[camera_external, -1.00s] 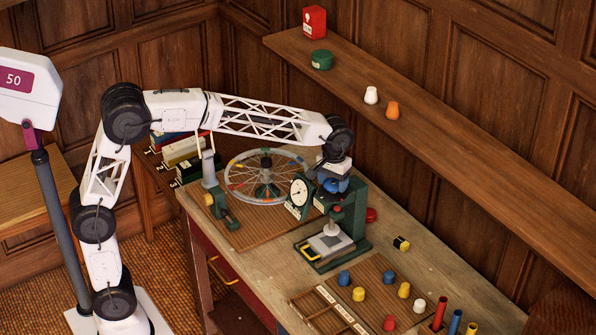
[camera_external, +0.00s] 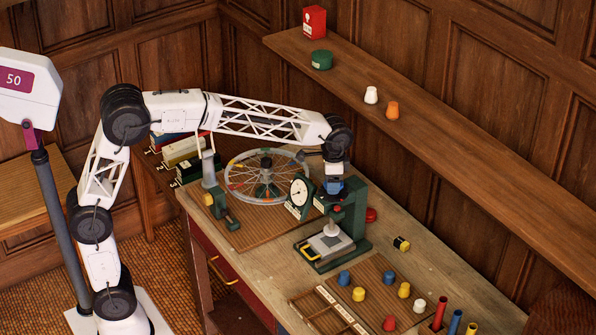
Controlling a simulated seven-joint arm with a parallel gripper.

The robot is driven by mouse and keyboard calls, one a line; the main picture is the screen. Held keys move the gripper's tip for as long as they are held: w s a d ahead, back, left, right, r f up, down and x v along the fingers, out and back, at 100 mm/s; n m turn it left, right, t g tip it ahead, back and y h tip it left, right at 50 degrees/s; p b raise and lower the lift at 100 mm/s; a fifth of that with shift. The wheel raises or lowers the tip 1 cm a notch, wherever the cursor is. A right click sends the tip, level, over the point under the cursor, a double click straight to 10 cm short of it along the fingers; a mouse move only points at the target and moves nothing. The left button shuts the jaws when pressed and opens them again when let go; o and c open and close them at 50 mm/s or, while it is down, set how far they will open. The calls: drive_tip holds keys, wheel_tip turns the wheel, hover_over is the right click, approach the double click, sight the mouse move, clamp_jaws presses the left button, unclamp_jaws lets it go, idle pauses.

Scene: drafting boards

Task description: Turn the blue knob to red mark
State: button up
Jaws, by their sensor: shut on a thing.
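The blue knob (camera_external: 333,187) sits on top of a dark green press-like stand (camera_external: 352,212) on the workbench. My gripper (camera_external: 333,181) points down onto the knob from above and is shut on it. The fingers are small here and cover part of the knob. I cannot make out a red mark beside the knob. A small red part shows on the front of the stand below it.
A round white dial (camera_external: 299,191) stands just left of the knob, with a spoked wheel (camera_external: 235,187) farther left. Coloured pegs (camera_external: 359,294) and upright tubes (camera_external: 440,312) stand at the front right. A wall shelf (camera_external: 440,150) runs behind.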

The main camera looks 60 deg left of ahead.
drive_tip(key=m, duration=0.6)
drive_tip(key=shift+w, duration=0.1)
drive_tip(key=m, duration=0.6)
drive_tip(key=shift+w+m, duration=0.1)
drive_tip(key=shift+m, duration=0.3)
drive_tip(key=m, duration=0.6)
drive_tip(key=shift+w+r, duration=0.1)
drive_tip(key=m, duration=0.7)
drive_tip(key=shift+d, duration=0.1)
drive_tip(key=shift+m, duration=0.3)
drive_tip(key=o, duration=0.9)
drive_tip(key=shift+o, duration=0.2)
drive_tip(key=shift+r, duration=0.1)
drive_tip(key=shift+r, duration=3.75)
